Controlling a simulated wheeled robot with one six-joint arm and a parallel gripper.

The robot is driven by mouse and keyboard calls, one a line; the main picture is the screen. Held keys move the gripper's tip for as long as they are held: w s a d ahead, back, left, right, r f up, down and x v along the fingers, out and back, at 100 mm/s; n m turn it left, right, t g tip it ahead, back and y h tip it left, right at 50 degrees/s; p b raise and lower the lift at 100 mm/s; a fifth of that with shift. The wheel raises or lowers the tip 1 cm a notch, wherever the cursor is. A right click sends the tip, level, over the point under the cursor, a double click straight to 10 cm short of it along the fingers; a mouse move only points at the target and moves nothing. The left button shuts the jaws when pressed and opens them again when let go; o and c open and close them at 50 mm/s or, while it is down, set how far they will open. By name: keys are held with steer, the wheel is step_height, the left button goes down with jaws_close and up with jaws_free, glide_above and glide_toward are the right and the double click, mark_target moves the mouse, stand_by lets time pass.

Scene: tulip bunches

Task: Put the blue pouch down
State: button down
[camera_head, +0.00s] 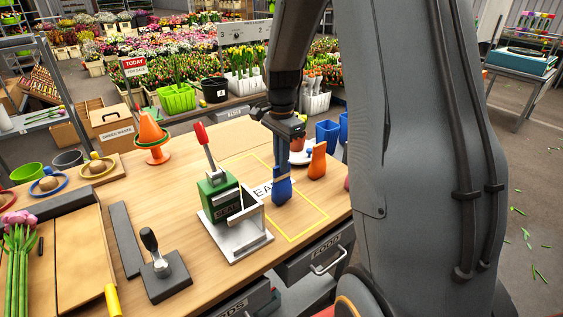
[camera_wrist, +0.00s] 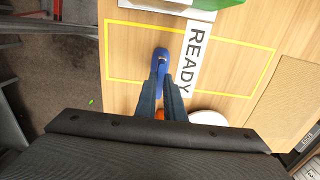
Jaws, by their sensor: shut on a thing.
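The blue pouch (camera_head: 282,190) hangs upright below my gripper (camera_head: 282,168), which is shut on its narrow top. The pouch is over the yellow-outlined area of the wooden table, beside the white READY label (camera_wrist: 195,58). In the wrist view the blue pouch (camera_wrist: 161,57) shows between and beyond the fingertips (camera_wrist: 163,78), inside the yellow outline (camera_wrist: 107,50). I cannot tell whether its bottom touches the table. In the head view the pouch and gripper hide part of the label.
An orange pouch (camera_head: 317,161) stands close to the right of the blue one. A green sealer with a red handle (camera_head: 219,195) stands to the left. Blue cups (camera_head: 327,134) and a white dish (camera_wrist: 208,117) are nearby. Bare tabletop (camera_wrist: 133,58) lies within the outline.

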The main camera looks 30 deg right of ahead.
steer(key=shift+f, duration=0.55)
steer(key=c, duration=1.8)
jaws_free()
steer(key=shift+c, duration=0.2)
step_height(320, 180, up, 12)
steer(key=b, duration=0.3)
steer(key=s+a+f+n, duration=0.5)
steer(key=s+f+n, duration=0.1)
steer(key=s+n, duration=0.2)
steer(key=s+a+f+n, duration=0.6)
steer(key=s+f+n, duration=0.1)
steer(key=s, duration=0.3)
steer(key=shift+n+t, duration=0.4)
steer(key=shift+n, duration=0.1)
